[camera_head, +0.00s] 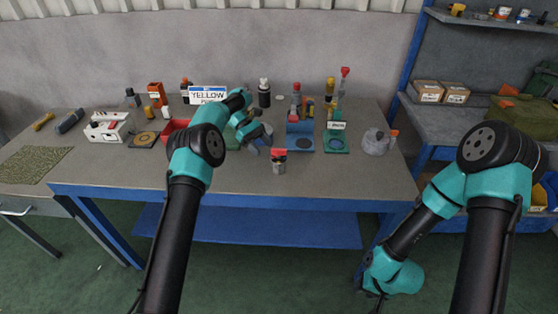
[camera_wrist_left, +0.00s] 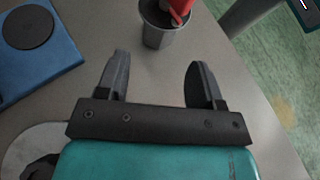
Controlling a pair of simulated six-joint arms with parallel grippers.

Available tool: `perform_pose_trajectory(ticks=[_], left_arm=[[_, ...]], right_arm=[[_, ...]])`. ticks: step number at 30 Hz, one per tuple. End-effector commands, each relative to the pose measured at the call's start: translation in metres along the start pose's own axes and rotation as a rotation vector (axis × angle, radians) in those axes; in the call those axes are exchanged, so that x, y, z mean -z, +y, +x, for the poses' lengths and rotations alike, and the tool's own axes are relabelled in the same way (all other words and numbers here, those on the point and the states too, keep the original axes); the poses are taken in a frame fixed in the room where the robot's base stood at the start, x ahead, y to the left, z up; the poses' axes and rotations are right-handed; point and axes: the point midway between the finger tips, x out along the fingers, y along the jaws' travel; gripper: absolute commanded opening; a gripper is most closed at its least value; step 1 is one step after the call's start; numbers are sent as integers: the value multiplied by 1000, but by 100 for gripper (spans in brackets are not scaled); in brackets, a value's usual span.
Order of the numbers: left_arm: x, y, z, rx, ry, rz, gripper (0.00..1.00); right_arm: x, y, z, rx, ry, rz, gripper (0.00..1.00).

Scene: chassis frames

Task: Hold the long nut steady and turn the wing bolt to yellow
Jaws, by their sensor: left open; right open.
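A grey cylindrical body with a red top (camera_head: 279,168) stands upright on the front middle of the table. I take its grey body for the long nut and its red top (camera_head: 278,153) for the wing bolt. In the left wrist view, the grey body (camera_wrist_left: 165,33) and the red wing (camera_wrist_left: 181,8) are at the top edge, partly cut off. My left gripper (camera_head: 262,142) is open and empty, just left of and behind it; its fingers (camera_wrist_left: 157,75) point towards it. My right gripper (camera_head: 369,287) hangs low, beyond the table's right front corner. It is small and dark there.
A sign reading YELLOW (camera_head: 208,94) stands at the back. A blue block (camera_head: 300,141), a green pad (camera_head: 336,146) and a grey rounded object (camera_head: 376,143) stand to the right. A red bin (camera_head: 173,131) and white box (camera_head: 107,127) are left. The front table strip is clear.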

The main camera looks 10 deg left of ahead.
Motion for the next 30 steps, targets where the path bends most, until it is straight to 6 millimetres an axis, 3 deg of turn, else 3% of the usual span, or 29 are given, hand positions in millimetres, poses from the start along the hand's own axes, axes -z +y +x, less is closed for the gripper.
perform_pose_trajectory(ticks=[18,30], left_arm=[[0,0,70,1,0,-1,61],[0,0,85,0,0,0,61]], right_arm=[[0,0,0,0,0,0,43],[0,0,0,0,0,0,43]])
